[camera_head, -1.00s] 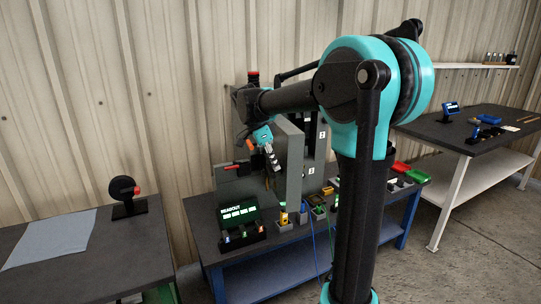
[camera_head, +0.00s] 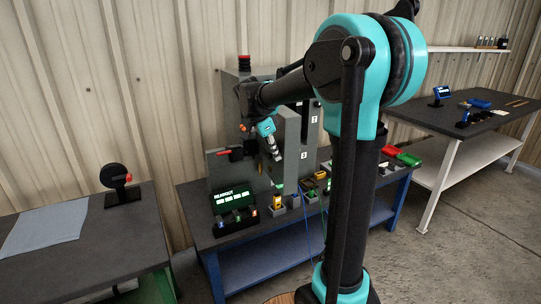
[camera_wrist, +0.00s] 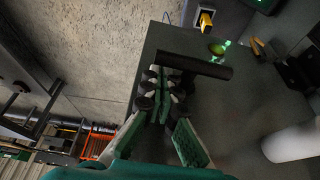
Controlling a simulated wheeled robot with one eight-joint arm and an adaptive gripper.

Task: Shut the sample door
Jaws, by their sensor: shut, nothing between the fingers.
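The sample door seems to be the upright grey panel (camera_head: 291,140) standing out from the grey enclosure (camera_head: 231,88); it looks open. My gripper (camera_head: 277,157) is in front of this panel, pointing down and to the right. In the wrist view my gripper (camera_wrist: 168,82) is shut and empty, its green-padded fingers drawn together. A dark round bar (camera_wrist: 195,66), perhaps a handle, crosses just beyond the fingertips. Whether they touch it I cannot tell. A broad dark grey surface (camera_wrist: 235,105) lies behind the bar.
A lit readout (camera_head: 234,197) and small coloured parts line the bench front. A side table (camera_head: 130,235) with a cloth stands left, another table (camera_head: 440,120) right.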

